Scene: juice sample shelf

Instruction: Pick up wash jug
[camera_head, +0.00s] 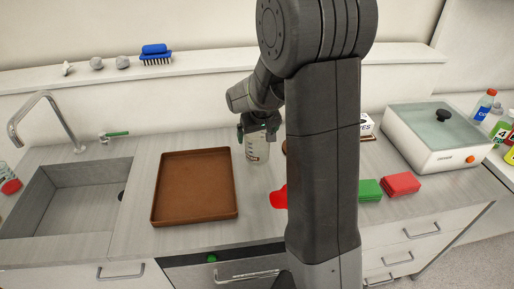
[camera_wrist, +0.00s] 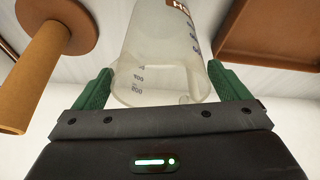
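The wash jug (camera_head: 258,151) is a clear, pale jug with dark volume marks. In the head view it stands upright on the counter, just right of the brown tray. My gripper (camera_head: 256,132) is at the jug's upper part, pointing down, with a finger on either side. In the wrist view the jug (camera_wrist: 160,65) sits between the two green fingers (camera_wrist: 161,85). Both fingers are very close to its sides, and I cannot tell whether they touch it. Part of its brown label shows at the top edge.
The brown tray (camera_head: 155,205) lies left of the jug, with the sink (camera_head: 70,207) and tap further left. A red item (camera_head: 278,198) lies nearer the front. Green (camera_head: 370,190) and red (camera_head: 401,185) blocks and a white lidded box (camera_head: 420,150) stand right. A brown round-based post (camera_wrist: 40,70) is close by.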

